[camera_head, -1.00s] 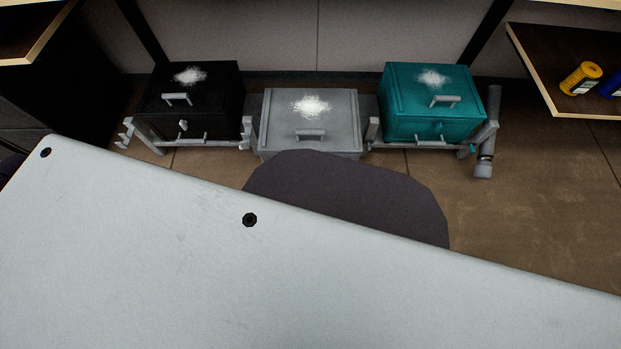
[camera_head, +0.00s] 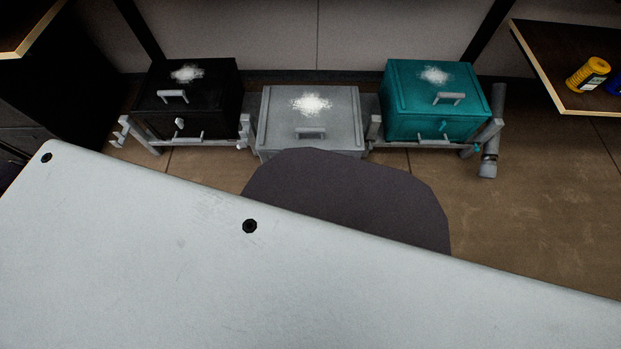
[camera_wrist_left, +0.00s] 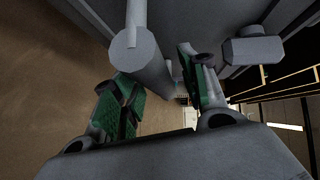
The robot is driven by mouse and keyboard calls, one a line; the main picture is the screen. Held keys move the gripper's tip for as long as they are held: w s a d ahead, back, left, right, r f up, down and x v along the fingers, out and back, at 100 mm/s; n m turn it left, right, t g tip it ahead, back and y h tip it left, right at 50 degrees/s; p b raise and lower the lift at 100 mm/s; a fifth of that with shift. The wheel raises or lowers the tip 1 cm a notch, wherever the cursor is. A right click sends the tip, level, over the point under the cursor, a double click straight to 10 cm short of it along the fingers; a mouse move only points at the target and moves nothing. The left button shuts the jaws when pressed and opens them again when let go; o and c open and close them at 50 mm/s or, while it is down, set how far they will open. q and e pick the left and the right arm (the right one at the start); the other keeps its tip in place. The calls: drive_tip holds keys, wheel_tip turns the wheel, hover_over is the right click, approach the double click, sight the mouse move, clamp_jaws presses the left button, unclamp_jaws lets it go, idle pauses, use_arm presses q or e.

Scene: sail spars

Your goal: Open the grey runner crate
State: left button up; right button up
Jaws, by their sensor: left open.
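The grey crate (camera_head: 309,122) stands in the middle of a row of three in the head view. Its lid looks closed, with a pale handle (camera_head: 310,133) and a white mark on top. Its lower front is hidden behind a dark rounded shape. My left gripper (camera_wrist_left: 153,78) shows in the left wrist view, with its green-padded fingers apart. A grey cylinder (camera_wrist_left: 137,48) shows between and beyond the fingers; I cannot tell whether it touches them. Neither gripper shows in the head view, so the left gripper's place relative to the grey crate is unclear.
A black crate (camera_head: 187,100) stands to the left and a teal crate (camera_head: 434,103) to the right, on grey racks. A shelf at the right holds a yellow bottle (camera_head: 588,74). Brown floor (camera_head: 545,205) is open at the right. A grey block (camera_wrist_left: 252,50) shows in the wrist view.

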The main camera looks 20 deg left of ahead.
use_arm(q)
drive_tip(key=shift+w, duration=0.1)
clamp_jaws()
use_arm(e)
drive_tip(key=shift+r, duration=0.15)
use_arm(q)
drive_tip(key=shift+s, duration=0.2)
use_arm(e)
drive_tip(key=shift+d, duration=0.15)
